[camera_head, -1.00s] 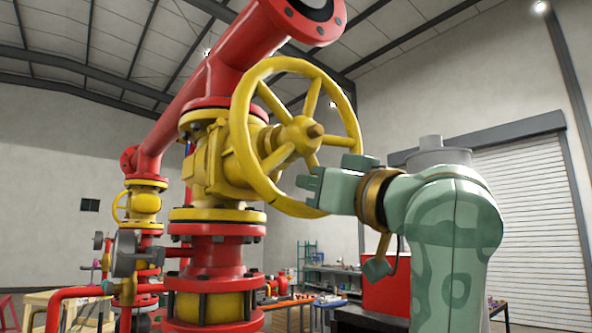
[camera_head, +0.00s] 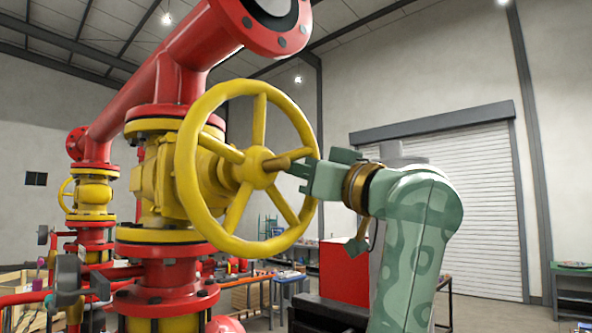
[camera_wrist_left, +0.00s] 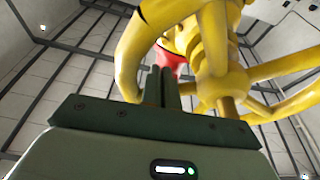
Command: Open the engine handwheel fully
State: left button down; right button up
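The yellow handwheel (camera_head: 184,165) stands upright on the yellow valve body (camera_head: 160,180), its hub (camera_head: 255,168) and stubby spindle facing right. One green arm shows, coming in from the lower right; I take it for my left arm, as the left wrist view shows the same wheel close up. My left gripper (camera_head: 296,168) is level with the spindle tip, in front of the wheel's right side. In the left wrist view its fingers (camera_wrist_left: 162,72) are close together with nothing visible between them. The spindle (camera_wrist_left: 228,106) is beside them there. Contact is unclear. My right gripper is out of view.
A red pipe with a large flange (camera_head: 270,25) rises above the wheel. Gauges (camera_head: 68,275) and smaller valves stand at the lower left. A red cabinet (camera_head: 343,272) and workbenches are behind.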

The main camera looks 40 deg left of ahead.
aim_at(298, 152)
pick_arm(q)
jog(key=r, duration=0.1)
jog(key=s+r+p, duration=0.1)
jog(key=r, duration=0.1)
jog(key=shift+r, duration=0.15)
jog(key=shift+s+r+p, duration=0.35)
jog(key=shift+r+p, duration=0.2)
jog(key=shift+r, duration=0.1)
jog(key=s+r, duration=0.1)
jog(key=s, duration=0.1)
jog(key=s+r, duration=0.1)
jog(key=shift+s+a+r, duration=0.1)
jog(key=shift+s, duration=0.65)
jog(key=s+f+b, duration=0.2)
jog(key=f+b, duration=0.1)
jog(key=s+f+b, duration=0.3)
jog(key=b, duration=0.1)
jog(key=s+f+b, duration=0.3)
jog(key=b, duration=0.1)
jog(key=shift+s+a+f, duration=0.15)
jog(key=shift+a+f, duration=0.15)
jog(key=shift+f, duration=0.05)
jog(key=shift+w+f+b, duration=0.3)
jog(key=shift+f, duration=0.2)
jog(key=shift+w+f+b, duration=0.25)
jog(key=shift+f, duration=0.25)
jog(key=b+v, duration=0.1)
jog(key=v, duration=0.7)
jog(key=shift+s+d+r, duration=0.2)
jog(key=shift+d, duration=0.2)
